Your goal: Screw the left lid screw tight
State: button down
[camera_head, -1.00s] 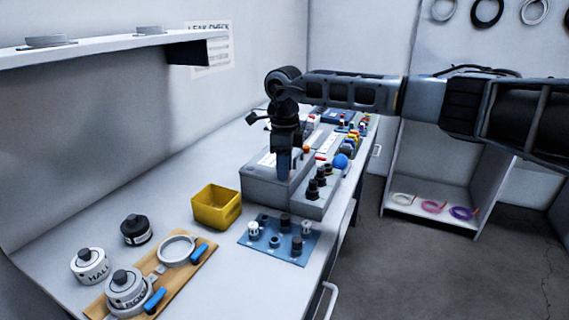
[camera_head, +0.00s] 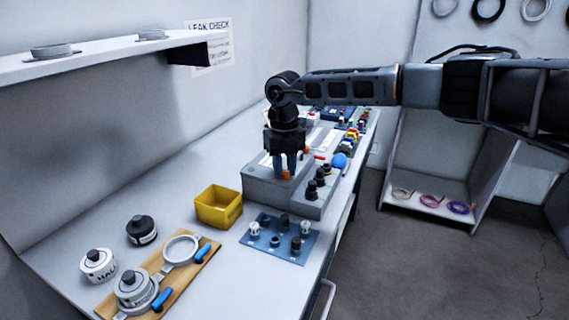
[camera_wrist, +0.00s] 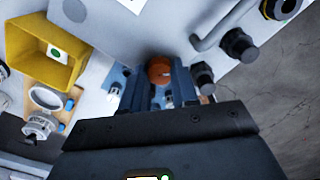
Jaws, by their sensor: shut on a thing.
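The grey box (camera_head: 262,186) stands on the bench with a light lid on top. An orange lid screw (camera_head: 286,175) sits at the near end of the lid, low between my fingers. It also shows in the wrist view as a round orange head (camera_wrist: 159,70). My gripper (camera_head: 285,171) points straight down and is shut on this screw, one finger on each side. In the wrist view my gripper (camera_wrist: 158,82) hides part of the screw's edge. A second orange spot (camera_head: 307,150) shows farther back on the box. How deep the held screw sits cannot be told.
Black connectors (camera_head: 314,186) stand close to the right of the box. A yellow bin (camera_head: 218,206) is at its left front. A blue plate with several fittings (camera_head: 270,252) lies in front. A wooden board (camera_head: 206,250) holds a ring and a sensor housing.

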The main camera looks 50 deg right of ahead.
aim_at(284, 172)
jog(key=m+p, duration=0.1)
jog(key=m, duration=0.1)
jog(key=m+p, duration=0.1)
jog(key=m, duration=0.2)
jog(key=shift+r+m+p, duration=0.2)
jog(key=shift+m+p, duration=0.1)
jog(key=shift+p, duration=0.1)
jog(key=shift+m+p, duration=1.2)
jog(key=shift+m, duration=0.7)
jog(key=shift+f, duration=0.1)
jog(key=c, duration=0.8)
grip_release()
jog(key=shift+c, duration=0.2)
jog(key=shift+r+b, duration=0.55)
jog(key=shift+r, duration=3.3)
